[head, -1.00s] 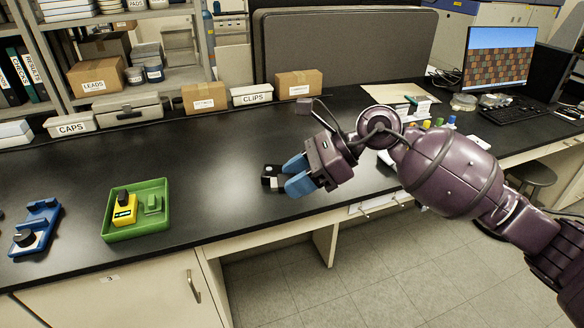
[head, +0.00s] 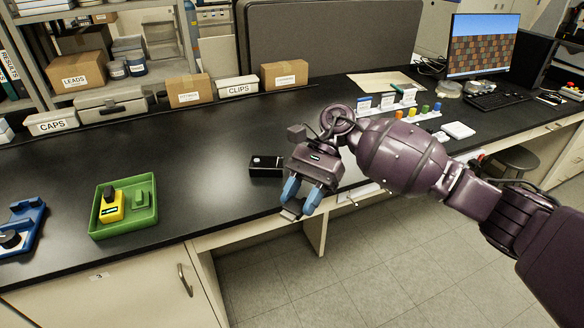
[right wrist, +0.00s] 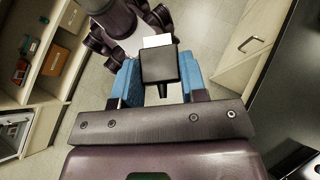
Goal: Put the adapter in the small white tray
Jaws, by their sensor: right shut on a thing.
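My right gripper (head: 304,198) hangs just past the counter's front edge, fingers pointing down. In the right wrist view, its blue fingers are shut on a small black block with a white end (right wrist: 160,66), which looks like the adapter; a short dark stub sticks out of it. In the head view only a bit of the block (head: 290,213) shows at the fingertips. A small flat white thing (head: 458,130), probably the white tray, lies on the counter right of my right forearm; its inside cannot be made out. My left gripper is not in view.
A black device (head: 265,165) lies on the counter beside my gripper. Colored pegs and white cards (head: 405,112) stand behind my forearm. A green tray (head: 124,222) holds a yellow device at left. Boxes line the back. The middle-left counter is clear.

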